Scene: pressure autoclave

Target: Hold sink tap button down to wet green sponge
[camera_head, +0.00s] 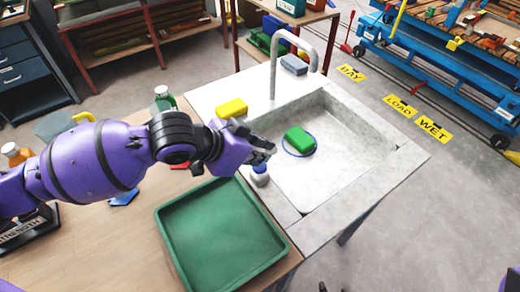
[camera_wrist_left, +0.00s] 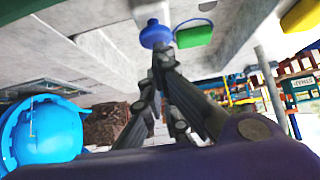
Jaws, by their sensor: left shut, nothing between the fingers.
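The green sponge (camera_head: 299,139) lies in the grey sink basin, inside a thin blue ring; it also shows in the left wrist view (camera_wrist_left: 194,36). The sink tap (camera_head: 290,48) arches over the basin from the back rim. I see no water stream from it. The blue-topped tap button (camera_head: 260,175) stands on the near left sink rim and also shows in the left wrist view (camera_wrist_left: 155,35). My left gripper (camera_head: 266,148) is shut and empty. Its fingertips (camera_wrist_left: 161,52) are right by the button; I cannot tell whether they touch it.
A green tray (camera_head: 165,213) lies on the wooden table in front. A green bottle (camera_head: 164,98) stands behind my left arm. The basin is otherwise clear.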

